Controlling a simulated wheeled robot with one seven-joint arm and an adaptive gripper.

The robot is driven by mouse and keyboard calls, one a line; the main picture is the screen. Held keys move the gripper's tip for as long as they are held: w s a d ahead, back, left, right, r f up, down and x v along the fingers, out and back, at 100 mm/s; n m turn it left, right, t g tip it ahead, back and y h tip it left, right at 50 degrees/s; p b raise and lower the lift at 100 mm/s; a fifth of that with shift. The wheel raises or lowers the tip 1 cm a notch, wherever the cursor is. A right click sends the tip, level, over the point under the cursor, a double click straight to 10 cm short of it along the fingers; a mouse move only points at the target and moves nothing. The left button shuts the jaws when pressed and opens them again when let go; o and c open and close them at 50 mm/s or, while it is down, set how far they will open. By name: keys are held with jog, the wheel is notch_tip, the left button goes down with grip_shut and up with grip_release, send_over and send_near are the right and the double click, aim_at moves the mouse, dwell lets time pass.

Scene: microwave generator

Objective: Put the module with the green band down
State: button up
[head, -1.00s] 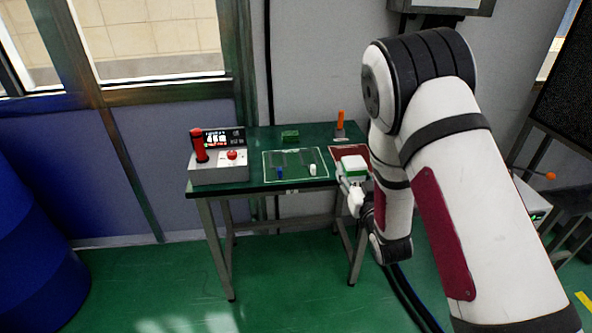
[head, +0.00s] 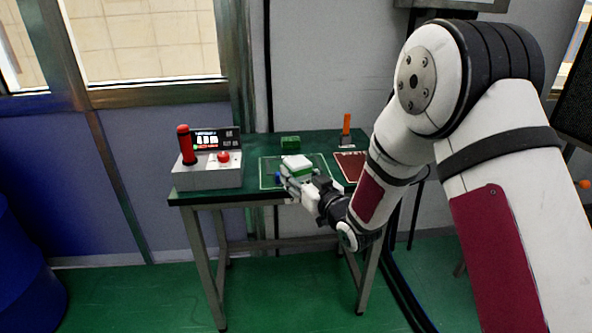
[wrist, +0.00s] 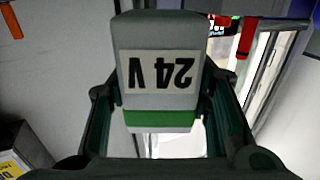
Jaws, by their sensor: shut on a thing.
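The module with the green band (head: 297,164) is white and sits in the jaws of my gripper (head: 291,178) in the head view. In the wrist view the module (wrist: 162,65) shows a label reading "24 V", upside down, with the green band below it. The fingers of my gripper (wrist: 165,110) close on it from both sides. In the head view my gripper and the module are over the green-outlined area (head: 268,181) of the table. I cannot tell how high the module is above the surface.
A grey control box (head: 208,176) with a red handle and red button stands at the table's left. A red mat (head: 350,165) and an orange-handled item (head: 346,130) are on the right.

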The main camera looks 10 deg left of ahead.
jog(key=w, duration=0.4)
jog(key=w+a+b, duration=0.1)
jog(key=w, duration=0.3)
jog(key=w+a+f, duration=0.1)
jog(key=w, duration=0.3)
jog(key=shift+w+a+f, duration=0.1)
jog(key=shift+w+a, duration=0.05)
jog(key=shift+w, duration=0.25)
notch_tip(320, 180, down, 3)
jog(key=shift+f+b, duration=0.2)
jog(key=shift+b, duration=0.25)
jog(key=shift+f, duration=0.1)
jog(key=o, duration=1.1)
jog(key=shift+f, duration=0.1)
jog(key=shift+r, duration=0.2)
jog(key=p+v, duration=0.1)
jog(key=v, duration=1.1)
